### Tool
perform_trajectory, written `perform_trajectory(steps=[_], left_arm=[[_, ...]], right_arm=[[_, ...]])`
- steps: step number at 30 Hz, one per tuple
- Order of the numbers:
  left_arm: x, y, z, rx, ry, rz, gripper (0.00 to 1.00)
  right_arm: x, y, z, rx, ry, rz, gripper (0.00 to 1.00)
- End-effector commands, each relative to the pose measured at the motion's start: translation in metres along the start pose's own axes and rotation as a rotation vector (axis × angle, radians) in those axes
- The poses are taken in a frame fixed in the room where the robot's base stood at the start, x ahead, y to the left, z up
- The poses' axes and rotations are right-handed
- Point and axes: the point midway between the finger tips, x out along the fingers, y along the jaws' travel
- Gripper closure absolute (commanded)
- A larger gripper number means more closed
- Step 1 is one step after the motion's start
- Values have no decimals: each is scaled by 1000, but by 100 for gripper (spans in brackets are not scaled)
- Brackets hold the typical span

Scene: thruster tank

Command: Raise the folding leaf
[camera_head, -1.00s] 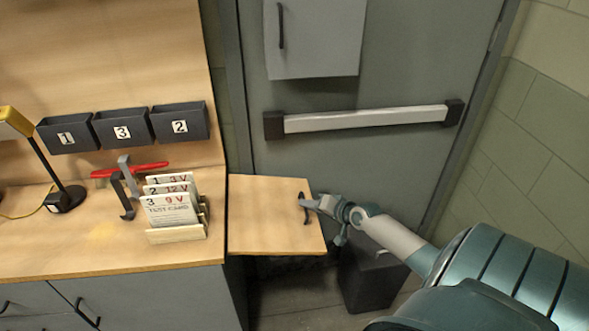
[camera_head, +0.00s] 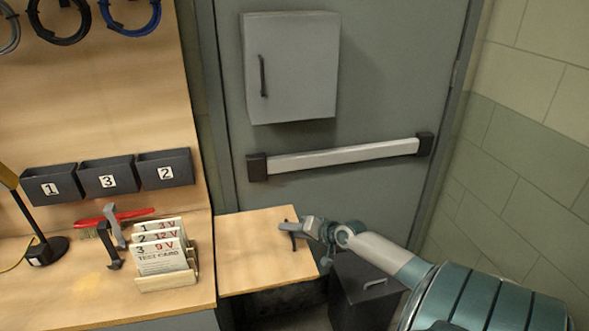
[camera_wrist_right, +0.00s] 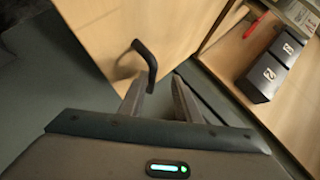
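The folding leaf (camera_head: 255,260) is a light wooden panel at the right end of the workbench. In the head view it is close to level with the bench top, its outer end tipped a little up. A dark handle (camera_wrist_right: 147,62) stands on its outer part. My right gripper (camera_head: 299,230) is at this handle. In the right wrist view the gripper's fingers (camera_wrist_right: 158,82) are apart, and the handle's near end lies between their tips, close to the left finger. My left gripper is not in view.
The bench (camera_head: 80,295) carries a card rack (camera_head: 165,282), a red-handled tool (camera_head: 110,217), grey hooks and a lamp. Numbered bins (camera_head: 108,176) hang behind. A door with a push bar (camera_head: 340,156) and a grey box (camera_head: 290,70) stands behind. A dark bin (camera_head: 365,295) sits under my right arm.

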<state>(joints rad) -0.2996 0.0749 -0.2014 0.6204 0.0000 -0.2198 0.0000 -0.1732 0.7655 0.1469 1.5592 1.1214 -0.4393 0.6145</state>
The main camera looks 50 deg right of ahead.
Motion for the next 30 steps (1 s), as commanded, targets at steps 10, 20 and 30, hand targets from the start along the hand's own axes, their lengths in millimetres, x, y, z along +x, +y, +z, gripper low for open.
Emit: perform_trajectory(steps=[10,20,30], left_arm=[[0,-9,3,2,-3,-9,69],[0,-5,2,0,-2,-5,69],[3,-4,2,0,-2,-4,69]], right_arm=[[0,0,0,-2,1,0,72],[-2,2,-1,-4,2,3,72],[-23,4,0,-6,0,6,72]])
